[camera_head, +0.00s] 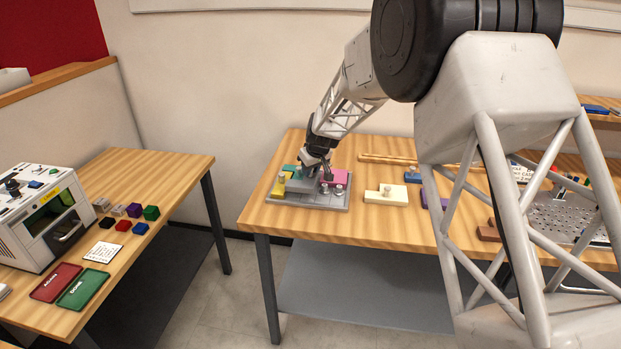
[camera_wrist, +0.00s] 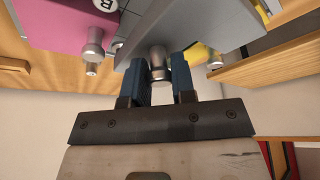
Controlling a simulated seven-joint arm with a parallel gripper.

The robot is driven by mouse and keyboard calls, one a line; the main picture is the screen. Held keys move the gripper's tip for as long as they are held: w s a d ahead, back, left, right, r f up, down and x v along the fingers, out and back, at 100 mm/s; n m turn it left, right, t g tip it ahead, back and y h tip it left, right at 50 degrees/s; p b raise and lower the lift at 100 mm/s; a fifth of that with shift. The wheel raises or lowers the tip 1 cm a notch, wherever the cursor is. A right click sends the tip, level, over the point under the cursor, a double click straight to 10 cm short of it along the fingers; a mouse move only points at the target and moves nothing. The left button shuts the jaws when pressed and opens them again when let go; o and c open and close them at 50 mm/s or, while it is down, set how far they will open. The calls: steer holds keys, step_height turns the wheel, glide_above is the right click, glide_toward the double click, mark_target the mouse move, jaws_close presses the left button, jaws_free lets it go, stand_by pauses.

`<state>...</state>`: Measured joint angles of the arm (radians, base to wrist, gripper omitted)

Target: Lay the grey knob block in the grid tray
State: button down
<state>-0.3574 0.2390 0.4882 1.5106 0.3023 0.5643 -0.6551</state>
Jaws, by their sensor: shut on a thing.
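My gripper (camera_head: 320,170) is over the grid tray (camera_head: 308,206) on the middle table. In the wrist view its two dark blue fingers (camera_wrist: 166,75) are shut on the silver knob of the grey knob block (camera_wrist: 165,22). The grey block also shows at the tray in the head view (camera_head: 298,184). I cannot tell whether it rests in the tray or hangs just above it. A pink block (camera_head: 342,174), a yellow block (camera_head: 278,188) and a teal block (camera_head: 289,169) are in the tray around it.
A cream knob block (camera_head: 386,196) stands right of the tray, with blue (camera_head: 412,174) and purple blocks beyond it. A wooden strip (camera_head: 385,158) lies behind. A left table holds a white machine (camera_head: 40,215), small cubes and red and green trays. Bare wood lies before the grid tray.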

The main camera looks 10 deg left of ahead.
mark_target(312, 174)
steer(key=shift+f, duration=0.1)
steer(key=shift+f, duration=1.65)
steer(key=shift+f, duration=0.15)
steer(key=c, duration=0.9)
jaws_free()
steer(key=shift+c, duration=0.2)
steer(key=v, duration=1.2)
